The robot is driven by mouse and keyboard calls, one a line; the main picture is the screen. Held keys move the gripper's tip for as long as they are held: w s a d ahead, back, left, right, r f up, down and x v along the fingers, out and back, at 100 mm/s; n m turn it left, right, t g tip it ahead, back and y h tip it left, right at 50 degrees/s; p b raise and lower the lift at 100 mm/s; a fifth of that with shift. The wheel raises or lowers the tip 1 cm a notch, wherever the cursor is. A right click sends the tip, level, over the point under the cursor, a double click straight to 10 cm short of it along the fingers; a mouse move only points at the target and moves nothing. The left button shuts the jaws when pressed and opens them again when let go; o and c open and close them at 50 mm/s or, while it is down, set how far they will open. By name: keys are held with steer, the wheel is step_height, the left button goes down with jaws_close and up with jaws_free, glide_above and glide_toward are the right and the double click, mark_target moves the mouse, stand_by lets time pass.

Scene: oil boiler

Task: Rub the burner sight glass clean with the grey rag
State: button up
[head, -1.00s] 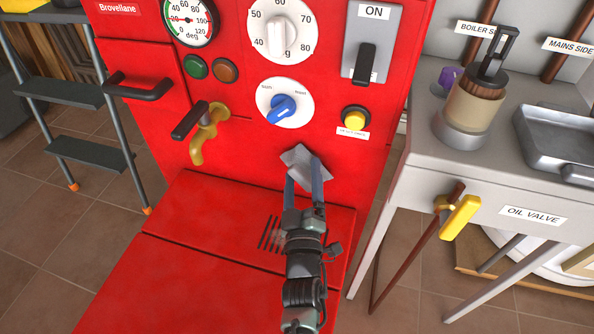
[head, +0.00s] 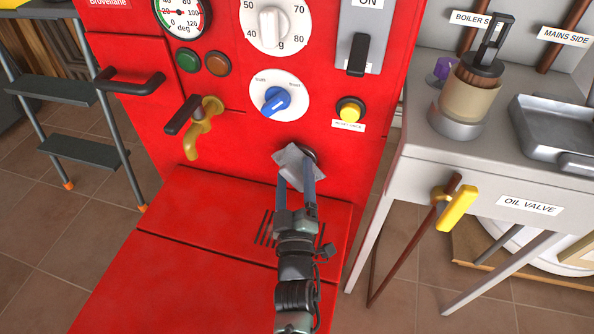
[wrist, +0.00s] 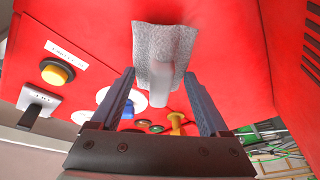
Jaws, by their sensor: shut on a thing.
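The grey rag (head: 292,163) is held at the fingertips of my gripper (head: 295,178), against or just in front of the lower part of the red boiler front. A dark round rim (head: 310,155), likely the burner sight glass, shows at the rag's right edge. The rag covers most of it, so the state of its glass is hidden. In the wrist view the rag (wrist: 165,50) hangs ahead of my gripper's two fingers (wrist: 161,85), and the sight glass cannot be made out there. I cannot tell whether the rag touches the glass.
A yellow button (head: 350,111) and a blue-knobbed dial (head: 277,97) sit above the rag. A brass tap (head: 205,125) juts out at left. A red ledge (head: 240,205) lies below. A grey bench (head: 440,160) with a yellow oil valve handle (head: 458,208) stands at right.

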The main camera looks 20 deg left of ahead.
steer(key=shift+s, duration=2.75)
